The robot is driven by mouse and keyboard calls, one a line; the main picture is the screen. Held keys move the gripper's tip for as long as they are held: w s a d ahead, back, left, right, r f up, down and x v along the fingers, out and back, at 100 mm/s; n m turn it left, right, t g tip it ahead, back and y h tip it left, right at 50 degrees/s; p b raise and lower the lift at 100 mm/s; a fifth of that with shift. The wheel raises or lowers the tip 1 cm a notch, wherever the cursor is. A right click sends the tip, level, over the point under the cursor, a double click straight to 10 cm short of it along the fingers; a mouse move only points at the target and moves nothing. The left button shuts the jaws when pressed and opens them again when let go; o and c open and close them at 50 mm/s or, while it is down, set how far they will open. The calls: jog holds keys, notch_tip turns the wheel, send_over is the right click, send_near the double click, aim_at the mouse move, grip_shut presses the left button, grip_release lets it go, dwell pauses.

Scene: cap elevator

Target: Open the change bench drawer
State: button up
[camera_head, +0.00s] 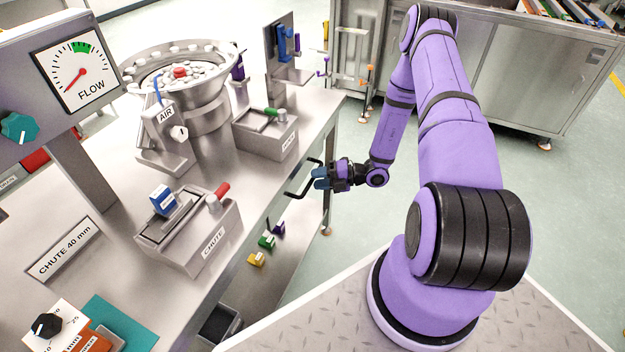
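The change bench (245,200) is a grey metal table running from lower left to upper centre. A dark bar handle (292,194) stands out from its right side, below the top's edge. My gripper (316,179), with blue fingers, is at this handle, at the right of the bench. The fingers overlap the bar in the picture; I cannot tell whether they grip it or only touch it. The drawer front behind the handle is mostly hidden under the bench top's edge.
A bowl feeder (205,112), a chute block (190,240) and a flow gauge (75,70) stand on the bench. Small coloured blocks (267,242) sit below its edge. A steel cabinet (500,75) stands behind. Green floor (350,225) is clear right of the bench.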

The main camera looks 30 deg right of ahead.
jog(key=shift+x, duration=1.1)
grip_shut()
jog(key=s+d, duration=0.9)
jog(key=s, duration=0.5)
jog(key=s+d, duration=1)
jog(key=s, duration=0.4)
jog(key=shift+s, duration=0.2)
grip_release()
jog(key=shift+d, duration=0.1)
jog(key=v, duration=1)
jog(key=shift+s+d, duration=0.2)
jog(key=shift+d, duration=0.15)
